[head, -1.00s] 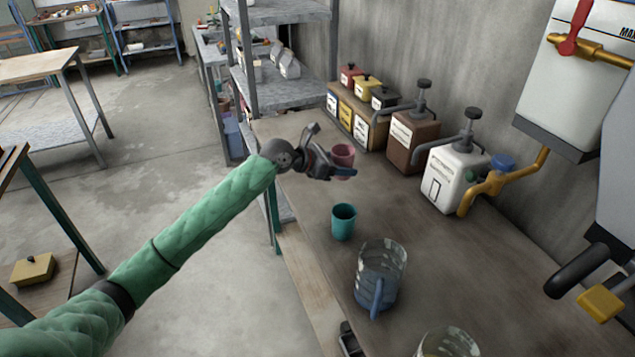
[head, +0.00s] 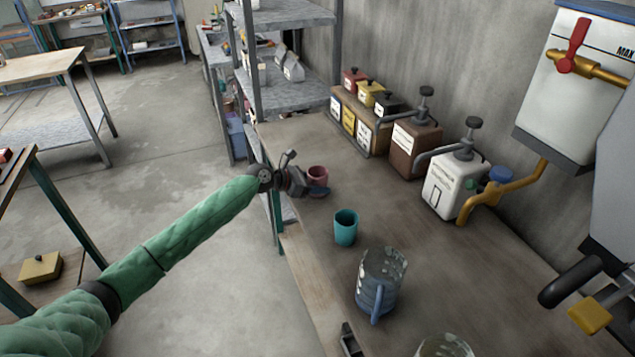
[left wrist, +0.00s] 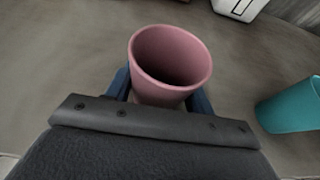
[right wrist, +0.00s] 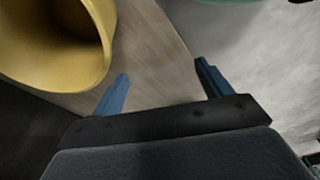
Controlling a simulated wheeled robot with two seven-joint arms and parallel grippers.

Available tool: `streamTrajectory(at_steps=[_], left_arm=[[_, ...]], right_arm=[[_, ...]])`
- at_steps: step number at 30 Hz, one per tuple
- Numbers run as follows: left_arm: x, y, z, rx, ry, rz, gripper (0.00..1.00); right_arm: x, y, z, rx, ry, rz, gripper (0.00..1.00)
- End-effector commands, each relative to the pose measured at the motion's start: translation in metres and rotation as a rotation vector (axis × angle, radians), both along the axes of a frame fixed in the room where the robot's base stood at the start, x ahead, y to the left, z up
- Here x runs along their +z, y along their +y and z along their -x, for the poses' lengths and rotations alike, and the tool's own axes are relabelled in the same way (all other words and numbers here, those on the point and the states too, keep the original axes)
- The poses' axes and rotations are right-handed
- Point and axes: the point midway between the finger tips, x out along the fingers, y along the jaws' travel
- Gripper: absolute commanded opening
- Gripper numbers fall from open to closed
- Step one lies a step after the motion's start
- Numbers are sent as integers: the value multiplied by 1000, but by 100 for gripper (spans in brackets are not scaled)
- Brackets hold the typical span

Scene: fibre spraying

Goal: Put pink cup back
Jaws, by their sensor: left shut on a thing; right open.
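The pink cup (head: 318,177) is upright at the far left part of the workbench (head: 290,143). My left gripper (head: 312,187) is shut on it, with blue fingers on both sides. In the left wrist view the pink cup (left wrist: 170,62) shows its open rim and looks empty; its base is hidden by the gripper. I cannot tell whether its base touches the bench. My right gripper (right wrist: 160,92) is open and empty in the right wrist view, beside a yellow vessel (right wrist: 62,45). In the head view only a dark part near the bottom edge may be this gripper.
A teal cup (head: 345,228) stands nearer than the pink cup. A clear jug with a blue handle (head: 378,285) is closer still. Labelled dispensers (head: 412,150) and a white canister (head: 455,185) line the wall. Grey shelves (head: 290,90) stand beyond the bench. The bench around the pink cup is clear.

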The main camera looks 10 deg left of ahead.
Motion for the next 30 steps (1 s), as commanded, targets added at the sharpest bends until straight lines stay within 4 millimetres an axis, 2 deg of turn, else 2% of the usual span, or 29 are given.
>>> streamTrajectory(at_steps=[13, 14, 16, 17, 27, 30], left_arm=[[-6, -1, 0, 0, 0, 1, 24], [-6, -1, 0, 0, -1, 1, 59], [-5, -1, 0, 0, -1, 1, 73], [-5, -1, 0, 0, -1, 1, 75], [-3, 0, 0, 1, -2, 0, 75], [-2, 7, 5, 1, -1, -1, 75]], right_arm=[[-5, -1, 2, 1, 0, 2, 78], [-6, -1, 2, 1, 1, 2, 78], [-6, -1, 2, 1, 1, 2, 78], [-6, -1, 2, 1, 1, 2, 78], [-7, -1, 3, 1, 3, 2, 78], [-5, -1, 2, 0, 5, 1, 78]])
